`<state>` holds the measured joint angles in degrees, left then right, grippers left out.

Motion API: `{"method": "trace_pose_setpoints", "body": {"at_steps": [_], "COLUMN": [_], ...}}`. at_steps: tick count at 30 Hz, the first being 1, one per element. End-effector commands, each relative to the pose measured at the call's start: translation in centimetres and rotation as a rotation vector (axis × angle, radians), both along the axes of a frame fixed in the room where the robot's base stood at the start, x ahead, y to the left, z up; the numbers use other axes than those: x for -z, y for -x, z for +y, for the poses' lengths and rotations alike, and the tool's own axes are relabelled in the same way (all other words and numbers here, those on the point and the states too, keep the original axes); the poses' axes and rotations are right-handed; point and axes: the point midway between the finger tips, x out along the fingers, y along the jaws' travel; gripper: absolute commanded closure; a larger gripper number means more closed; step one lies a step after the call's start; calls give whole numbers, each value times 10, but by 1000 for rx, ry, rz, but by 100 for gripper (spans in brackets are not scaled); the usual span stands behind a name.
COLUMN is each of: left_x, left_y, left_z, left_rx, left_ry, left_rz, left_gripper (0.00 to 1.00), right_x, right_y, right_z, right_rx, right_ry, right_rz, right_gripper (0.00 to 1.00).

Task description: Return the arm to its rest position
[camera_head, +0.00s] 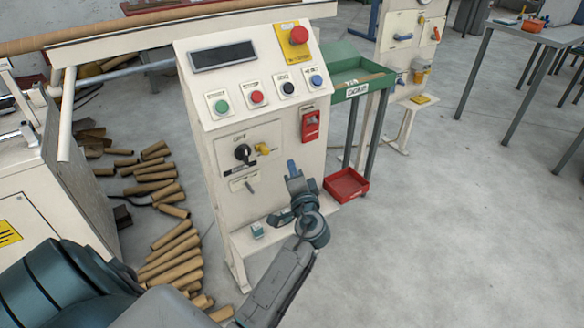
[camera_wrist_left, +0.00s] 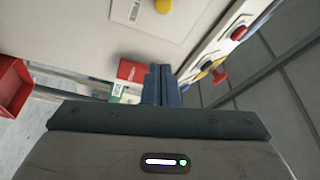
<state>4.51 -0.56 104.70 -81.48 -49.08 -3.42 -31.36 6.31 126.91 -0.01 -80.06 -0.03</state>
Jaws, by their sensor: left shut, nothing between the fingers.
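My left gripper (camera_head: 292,168) reaches up from the bottom in the head view, in front of the lower part of the cream control cabinet (camera_head: 270,175). Its fingers are shut together and hold nothing. In the left wrist view the shut fingers (camera_wrist_left: 160,85) point at the pale cabinet. In the head view the cabinet's sloped panel carries a dark display, green, red, black and blue buttons and a red emergency stop (camera_head: 298,35) on a yellow plate. A black rotary knob (camera_head: 243,152) and a red switch (camera_head: 310,124) sit below. My right gripper is not in view.
A red tray (camera_head: 346,185) sits right of the cabinet, below a green tray (camera_head: 345,62) on a stand. Many cardboard tubes (camera_head: 170,255) lie on the floor at left, beside a white machine (camera_head: 35,195). The grey floor (camera_head: 460,220) at right is clear.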

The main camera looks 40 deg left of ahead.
Motion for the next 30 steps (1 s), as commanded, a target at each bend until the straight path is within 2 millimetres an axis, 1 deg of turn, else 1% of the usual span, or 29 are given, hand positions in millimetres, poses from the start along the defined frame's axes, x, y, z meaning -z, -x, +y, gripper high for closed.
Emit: {"method": "trace_pose_setpoints", "body": {"at_steps": [10,12,13,14,17,18,19,20,21,23,24,26,27,29,30], "left_x": [1,9,16,26,77,105,126,149,178,221,248,287,311,345,366], "left_y": [0,-1,-2,-2,-1,2,6,12,21,40,55,80,98,130,153], "left_z": [0,0,-1,-2,-6,-9,-11,-14,-17,-23,-27,-32,-36,-41,-45], "left_rx": [2,11,19,30,79,102,118,131,149,165,170,172,169,155,142], "left_ry": [2,14,28,43,133,183,224,268,328,419,480,573,635,730,793], "left_rz": [2,18,31,50,138,184,219,255,300,365,407,463,499,548,577], "left_gripper": [100,100,100,100,100,100,100,100,100,100,100,100,100,100,100], "right_x": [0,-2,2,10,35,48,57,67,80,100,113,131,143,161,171], "right_y": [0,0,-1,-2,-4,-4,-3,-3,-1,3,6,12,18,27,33], "right_z": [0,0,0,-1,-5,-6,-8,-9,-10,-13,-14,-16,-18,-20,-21], "right_rx": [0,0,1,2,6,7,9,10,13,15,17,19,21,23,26], "right_ry": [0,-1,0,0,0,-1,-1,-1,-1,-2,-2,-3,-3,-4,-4], "right_rz": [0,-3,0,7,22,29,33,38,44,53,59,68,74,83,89], "right_gripper": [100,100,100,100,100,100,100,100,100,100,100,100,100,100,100]}}
